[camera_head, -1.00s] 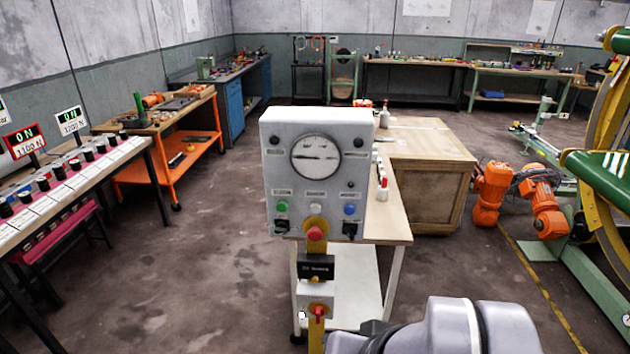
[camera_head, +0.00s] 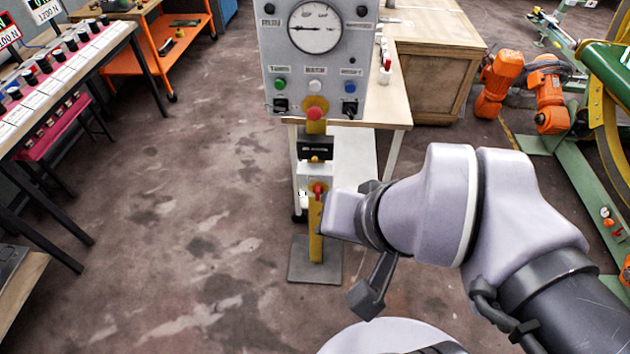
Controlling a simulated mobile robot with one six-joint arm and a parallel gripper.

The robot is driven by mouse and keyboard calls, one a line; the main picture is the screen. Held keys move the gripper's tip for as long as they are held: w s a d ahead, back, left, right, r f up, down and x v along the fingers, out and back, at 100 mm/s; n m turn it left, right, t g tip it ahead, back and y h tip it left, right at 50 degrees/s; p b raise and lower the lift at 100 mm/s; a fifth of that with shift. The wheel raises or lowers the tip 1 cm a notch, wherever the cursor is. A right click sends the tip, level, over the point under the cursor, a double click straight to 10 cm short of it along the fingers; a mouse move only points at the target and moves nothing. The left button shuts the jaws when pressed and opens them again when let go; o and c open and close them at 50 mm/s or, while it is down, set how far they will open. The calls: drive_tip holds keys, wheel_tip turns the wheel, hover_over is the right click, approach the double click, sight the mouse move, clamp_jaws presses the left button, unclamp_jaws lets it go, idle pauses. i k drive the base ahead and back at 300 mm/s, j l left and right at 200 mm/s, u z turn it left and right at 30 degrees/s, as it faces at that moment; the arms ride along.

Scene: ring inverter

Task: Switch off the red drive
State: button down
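On the central pedestal, a red rotary switch (camera_head: 319,189) sits on a yellow and white box, below a red mushroom button (camera_head: 315,113). The end of my arm, with my gripper (camera_head: 345,215), overlaps the pedestal's right side in the picture; contact cannot be judged. The fingers do not show clearly.
A grey box with a gauge (camera_head: 317,26) tops the pedestal, whose dark base plate (camera_head: 315,260) stands on the floor. A table (camera_head: 395,108) is behind it. An orange robot (camera_head: 548,95) and green frame (camera_head: 570,180) stand right. Floor between panel and pedestal is clear.

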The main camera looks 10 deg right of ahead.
sight(318, 190)
drive_tip(key=i+l, duration=0.4)
drive_tip(key=l, duration=0.25)
drive_tip(key=i+l, duration=0.2)
drive_tip(key=l+u, duration=0.05)
drive_tip(key=l, duration=0.05)
